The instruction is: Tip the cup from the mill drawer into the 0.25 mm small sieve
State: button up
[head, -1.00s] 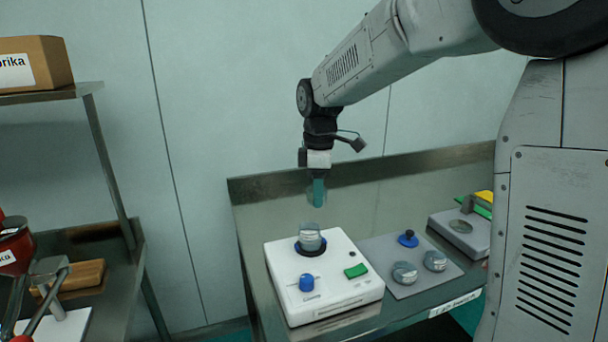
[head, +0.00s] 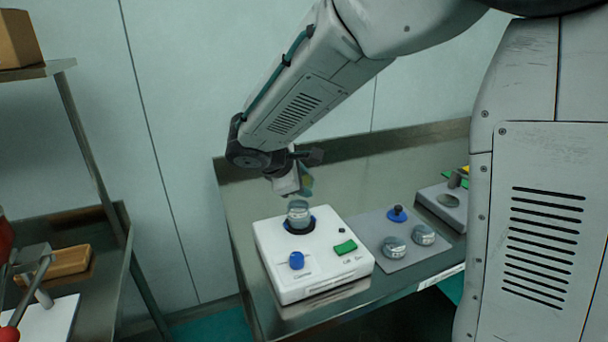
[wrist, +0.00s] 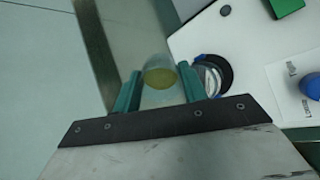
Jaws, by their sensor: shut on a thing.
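My gripper (head: 303,186) is shut on a clear cup, which shows best in the wrist view (wrist: 158,98). Yellowish matter (wrist: 160,78) shows in the cup between the teal fingers. The hand is tilted. In the head view the cup is small and mostly hidden by the hand. A small round metal sieve (head: 298,210) stands on the white shaker machine (head: 310,255), just below my gripper. In the wrist view this sieve (wrist: 208,78) lies right beside the cup, partly hidden by a finger. I cannot read a mesh size on it.
Two more round sieves (head: 394,247) (head: 424,235) and a blue-knobbed piece (head: 397,214) are on a grey mat right of the machine. A grey device (head: 440,208) stands farther right. The bench's left back is clear. A shelf (head: 30,72) stands at left.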

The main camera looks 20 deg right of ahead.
jog(key=shift+s+a+f+t+h, duration=0.1)
jog(key=shift+a+f+t+h, duration=0.15)
jog(key=shift+h, duration=0.3)
jog(key=shift+s+a+f+t+h, duration=0.1)
jog(key=shift+t+h, duration=0.25)
jog(key=shift+h, duration=0.2)
jog(key=shift+c, duration=1.1)
jog(key=t+h, duration=0.1)
jog(key=h, duration=0.2)
jog(key=shift+a+f+t, duration=0.2)
jog(key=shift+f+t, duration=0.2)
jog(key=shift+s+a+t+h, duration=0.15)
jog(key=shift+t+h, duration=0.45)
jog(key=shift+h, duration=0.5)
jog(key=shift+s+a+r+t+h, duration=0.1)
jog(key=shift+t+h, duration=0.2)
jog(key=shift+h, duration=0.25)
jog(key=shift+s+a+t+h, duration=0.1)
jog(key=shift+t+h, duration=0.2)
jog(key=shift+h, duration=0.25)
jog(key=shift+d, duration=0.1)
